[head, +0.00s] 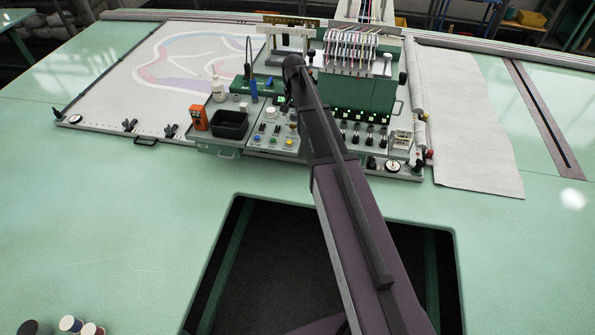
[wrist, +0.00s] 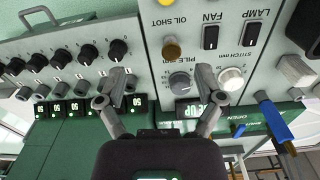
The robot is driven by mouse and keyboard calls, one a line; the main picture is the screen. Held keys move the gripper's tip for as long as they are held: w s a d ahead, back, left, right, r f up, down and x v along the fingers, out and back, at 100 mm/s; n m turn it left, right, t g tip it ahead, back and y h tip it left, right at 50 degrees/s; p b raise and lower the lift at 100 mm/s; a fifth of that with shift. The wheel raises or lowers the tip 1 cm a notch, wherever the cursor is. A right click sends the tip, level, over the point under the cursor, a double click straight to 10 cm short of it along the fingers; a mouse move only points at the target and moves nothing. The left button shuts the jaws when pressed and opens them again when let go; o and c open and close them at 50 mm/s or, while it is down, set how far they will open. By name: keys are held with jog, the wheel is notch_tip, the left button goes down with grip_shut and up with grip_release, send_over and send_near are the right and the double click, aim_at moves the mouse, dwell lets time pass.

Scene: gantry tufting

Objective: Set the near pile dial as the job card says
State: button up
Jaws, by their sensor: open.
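In the wrist view, which shows the panel upside down, a grey pile dial (wrist: 180,82) marked "PILE mm" has a ring scale. A small lit display (wrist: 187,108) lies just below it, partly covered by a finger; I cannot read it surely. My gripper (wrist: 162,78) is open and empty, its two fingers spread on either side of the pile dial, the right finger closer to it. I cannot tell that anything touches. In the head view my arm hides the gripper and much of the panel. I cannot make out a readable job card.
A pale stitch knob (wrist: 232,78) sits right of the dial, beside the right finger. Several black knobs (wrist: 118,50) stand left. A blue-handled tool (wrist: 275,122) hangs right.

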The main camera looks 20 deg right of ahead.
jog(key=s+a+f+n+b, duration=0.2)
jog(key=s+f+b, duration=0.1)
jog(key=s, duration=0.6)
jog(key=s+a+f+n+b, duration=0.2)
jog(key=s+f+b, duration=0.1)
jog(key=s, duration=0.6)
jog(key=shift+s+f+b, duration=0.35)
jog(key=shift+f+b, duration=0.05)
jog(key=shift+f, duration=0.15)
jog(key=s+a+f+n+b, duration=0.1)
jog(key=s+f+n+b, duration=0.1)
jog(key=s, duration=0.6)
jog(key=shift+s+f+b, duration=0.35)
jog(key=shift+f+b, duration=0.3)
jog(key=shift+a, duration=0.1)
